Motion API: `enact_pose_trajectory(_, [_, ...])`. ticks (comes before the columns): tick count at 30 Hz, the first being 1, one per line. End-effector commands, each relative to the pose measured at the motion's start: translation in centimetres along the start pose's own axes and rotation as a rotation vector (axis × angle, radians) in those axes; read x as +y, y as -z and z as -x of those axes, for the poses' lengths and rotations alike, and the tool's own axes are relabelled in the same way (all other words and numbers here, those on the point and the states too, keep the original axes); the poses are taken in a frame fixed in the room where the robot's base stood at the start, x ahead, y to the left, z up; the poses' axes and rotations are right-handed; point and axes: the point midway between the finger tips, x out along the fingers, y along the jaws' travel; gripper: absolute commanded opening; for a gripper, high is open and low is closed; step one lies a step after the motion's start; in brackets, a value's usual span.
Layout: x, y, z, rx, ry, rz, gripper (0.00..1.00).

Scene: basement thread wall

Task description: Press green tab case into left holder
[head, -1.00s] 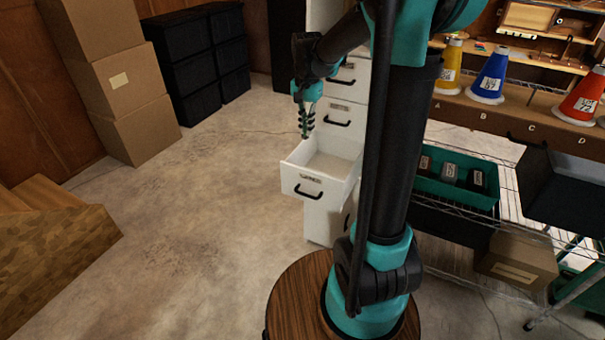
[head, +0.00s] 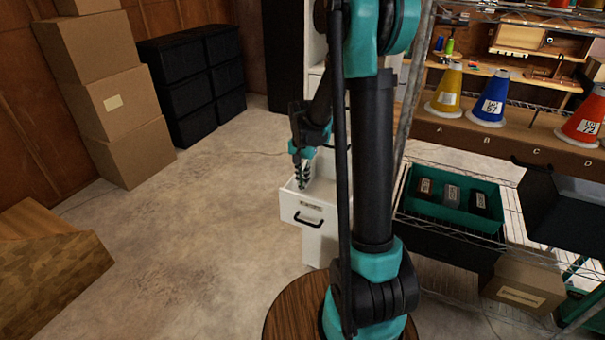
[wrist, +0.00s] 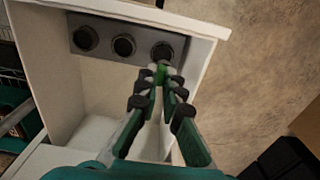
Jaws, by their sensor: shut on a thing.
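My gripper (wrist: 160,82) is shut on a small case with a green tab (wrist: 160,72), which shows between the fingertips in the wrist view. Most of the case is hidden by the fingers. A grey holder strip (wrist: 104,41) with three round dark sockets lies along one wall inside the white open drawer (wrist: 215,30). The fingertips and case overlap the lower edge of the socket at the picture's right (wrist: 163,52); I cannot tell whether the case touches it. In the head view my gripper (head: 302,186) points down into the drawer (head: 302,212).
A shelf at the right holds a teal bin (head: 452,212) of dark labelled items. Yellow (head: 446,90), blue (head: 490,100) and red (head: 583,118) cones stand above it. Cardboard boxes (head: 105,100) and black bins (head: 195,80) are at the back left. The floor left of the drawer is clear.

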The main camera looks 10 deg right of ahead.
Motion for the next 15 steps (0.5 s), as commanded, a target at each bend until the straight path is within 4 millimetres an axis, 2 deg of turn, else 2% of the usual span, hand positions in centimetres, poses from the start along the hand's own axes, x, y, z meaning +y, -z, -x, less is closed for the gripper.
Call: enact_pose_trajectory(15, [0.0, 0.0, -4.4, 0.0, 0.0, 0.0, 0.0])
